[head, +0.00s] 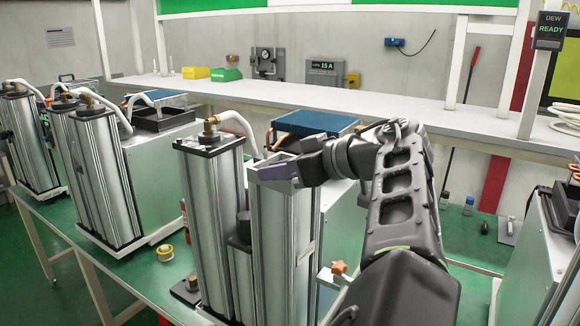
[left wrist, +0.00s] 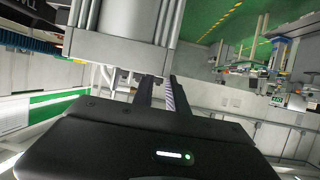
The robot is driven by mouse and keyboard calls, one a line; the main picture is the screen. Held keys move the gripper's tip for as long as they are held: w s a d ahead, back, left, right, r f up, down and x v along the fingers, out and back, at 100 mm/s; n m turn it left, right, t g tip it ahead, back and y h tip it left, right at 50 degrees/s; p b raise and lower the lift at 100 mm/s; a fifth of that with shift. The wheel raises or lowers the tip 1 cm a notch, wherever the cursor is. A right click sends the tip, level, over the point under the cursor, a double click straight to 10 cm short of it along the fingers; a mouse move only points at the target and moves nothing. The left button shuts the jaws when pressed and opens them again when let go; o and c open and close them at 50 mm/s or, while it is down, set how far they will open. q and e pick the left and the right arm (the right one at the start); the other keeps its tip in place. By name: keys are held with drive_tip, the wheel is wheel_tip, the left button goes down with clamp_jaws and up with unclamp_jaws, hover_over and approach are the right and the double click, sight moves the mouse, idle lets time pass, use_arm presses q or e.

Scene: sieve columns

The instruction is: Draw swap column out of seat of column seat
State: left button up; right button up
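The swap column, as far as I can tell, is the silver upright column (head: 283,240) at the front of a pale cabinet. It is upright and its foot is at the lower picture edge, so I cannot make out the column seat around it. My left gripper (head: 278,172) is at the top of this column, reaching in from the right. In the left wrist view, the two dark fingers (left wrist: 165,95) lie close together against a silver column end block (left wrist: 110,48). I cannot tell whether they are closed on it. My right gripper is not in view.
A like column (head: 212,230) with a brass fitting and white hose stands close on the left. More columns (head: 100,175) stand farther left on the green bench.

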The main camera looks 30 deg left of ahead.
use_arm(q)
drive_tip(key=shift+x, duration=1.7)
clamp_jaws()
idle(1.6)
drive_tip(key=shift+r+p, duration=0.2)
drive_tip(key=shift+p, duration=0.1)
